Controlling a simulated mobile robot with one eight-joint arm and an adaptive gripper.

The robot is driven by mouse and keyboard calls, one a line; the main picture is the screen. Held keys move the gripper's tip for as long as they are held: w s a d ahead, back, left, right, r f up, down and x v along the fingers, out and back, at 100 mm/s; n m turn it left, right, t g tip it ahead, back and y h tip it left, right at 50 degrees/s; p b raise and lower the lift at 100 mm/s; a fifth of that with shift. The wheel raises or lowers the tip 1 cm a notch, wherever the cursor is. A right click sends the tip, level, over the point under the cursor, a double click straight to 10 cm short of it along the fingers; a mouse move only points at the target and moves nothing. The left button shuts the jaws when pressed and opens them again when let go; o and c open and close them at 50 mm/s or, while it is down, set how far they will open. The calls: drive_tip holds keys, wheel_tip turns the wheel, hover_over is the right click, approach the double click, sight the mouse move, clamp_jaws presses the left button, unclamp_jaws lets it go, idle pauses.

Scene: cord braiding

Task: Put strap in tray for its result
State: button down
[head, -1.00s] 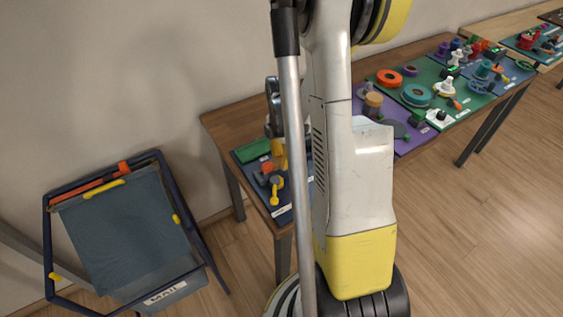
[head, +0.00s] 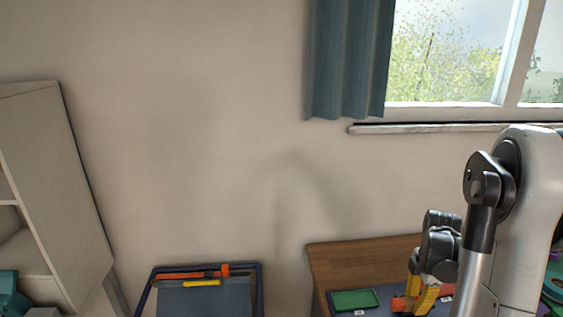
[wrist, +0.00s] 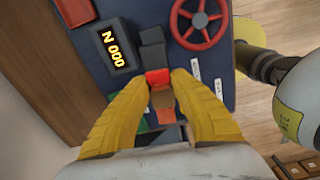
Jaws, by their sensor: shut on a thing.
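My gripper (wrist: 160,84) has its two yellow fingers closed on a small red-orange piece (wrist: 158,78), just above the dark blue board. My gripper (head: 420,301) also shows low in the head view, beside an orange piece (head: 399,304). A black block-like part (wrist: 152,42) lies in line beyond the red-orange piece; I cannot tell whether they are joined. No strap can be clearly made out. A green tray (head: 355,300) sits at the board's left in the head view. A green patch shows partly behind the left finger in the wrist view.
A dark gauge reading "N 000" (wrist: 114,47) and a red handwheel (wrist: 199,21) stand on the board. The wooden table (head: 345,260) is bare behind the tray. A blue-framed stand (head: 205,270) is to its left, a pale shelf (head: 60,190) farther left.

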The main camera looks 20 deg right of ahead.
drive_tip(key=w+a+m, duration=0.3)
drive_tip(key=a+m, duration=0.1)
drive_tip(key=a, duration=0.7)
drive_tip(key=w+a+m, duration=0.4)
drive_tip(key=a+m, duration=0.1)
drive_tip(key=a, duration=0.6)
drive_tip(key=w+a+m+b, duration=0.1)
drive_tip(key=w+a+m, duration=0.2)
drive_tip(key=a, duration=0.9)
drive_tip(key=shift+w+f+m, duration=0.2)
drive_tip(key=shift+f+m, duration=0.15)
drive_tip(key=shift+m, duration=0.65)
